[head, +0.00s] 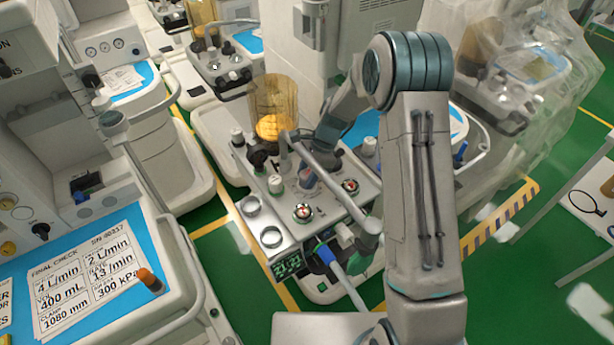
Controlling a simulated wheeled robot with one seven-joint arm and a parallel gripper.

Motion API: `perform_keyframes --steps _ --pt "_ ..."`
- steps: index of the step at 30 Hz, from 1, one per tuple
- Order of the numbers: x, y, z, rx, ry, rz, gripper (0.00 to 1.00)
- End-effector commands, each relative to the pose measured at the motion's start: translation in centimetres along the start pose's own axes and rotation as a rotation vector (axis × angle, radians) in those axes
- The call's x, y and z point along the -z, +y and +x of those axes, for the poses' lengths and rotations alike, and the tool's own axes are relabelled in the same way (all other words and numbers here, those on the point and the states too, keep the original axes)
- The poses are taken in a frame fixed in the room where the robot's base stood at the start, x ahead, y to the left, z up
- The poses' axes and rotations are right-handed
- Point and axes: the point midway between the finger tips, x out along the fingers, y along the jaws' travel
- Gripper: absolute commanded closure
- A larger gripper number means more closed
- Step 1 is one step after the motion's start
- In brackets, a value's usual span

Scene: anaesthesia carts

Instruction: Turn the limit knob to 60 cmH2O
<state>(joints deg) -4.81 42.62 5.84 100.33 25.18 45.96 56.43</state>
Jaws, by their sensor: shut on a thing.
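The middle anaesthesia cart has a grey top panel (330,205) with several knobs and round gauges. My arm reaches over the cart from the right, and my gripper (308,176) points down onto this panel. It is shut on a small knob there, mostly hidden by the gripper and a grey tube. I cannot read a label or scale, so I cannot tell the knob's setting or confirm that it is the limit knob.
An amber canister (273,105) stands at the panel's back left. A thick grey tube (335,180) crosses the panel close to my gripper. A left cart (190,290) carries a check sheet (85,275). A plastic-covered cart (510,70) stands right. Green floor shows between carts.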

Motion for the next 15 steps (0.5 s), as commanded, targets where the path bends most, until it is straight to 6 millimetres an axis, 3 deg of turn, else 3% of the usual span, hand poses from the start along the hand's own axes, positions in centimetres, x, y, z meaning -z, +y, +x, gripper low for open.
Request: perform_keyframes --steps 15 --pt "-0.04 -0.12 -0.17 0.055 0.001 0.121 0.82"
